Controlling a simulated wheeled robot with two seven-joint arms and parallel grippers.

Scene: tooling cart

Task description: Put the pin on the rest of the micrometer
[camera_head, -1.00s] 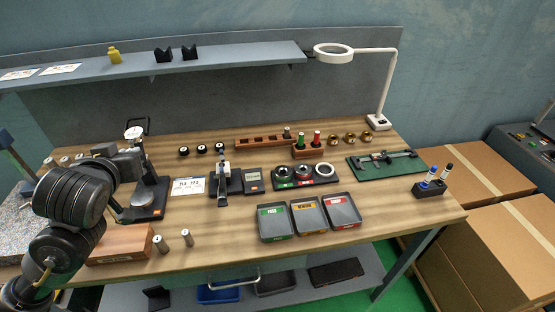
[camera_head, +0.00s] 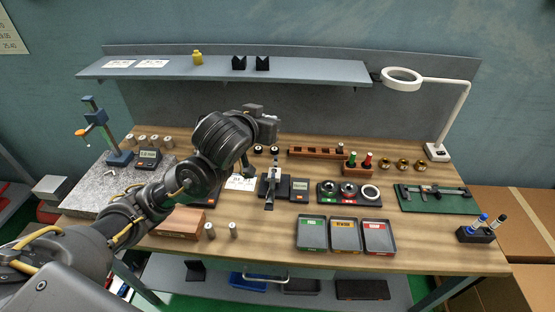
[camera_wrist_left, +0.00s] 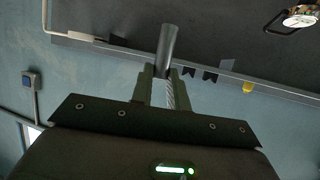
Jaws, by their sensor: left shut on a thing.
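My left gripper (camera_head: 266,126) is raised over the back of the bench, behind and slightly left of the bench micrometer (camera_head: 271,184). In the left wrist view, its fingers (camera_wrist_left: 166,74) are shut on a grey metal pin (camera_wrist_left: 168,44), which sticks out beyond the fingertips. In the head view the pin cannot be made out. The micrometer stands on a dark base beside a display box (camera_head: 299,189); its rest is too small to tell apart. My right gripper is not in view.
Two pins (camera_head: 210,230) (camera_head: 234,230) stand near a wooden block (camera_head: 181,222). Ring gauges (camera_head: 348,189) and three trays (camera_head: 345,235) lie to the right. A shelf (camera_head: 320,71) overhangs the back. Bare wood lies in front of the micrometer.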

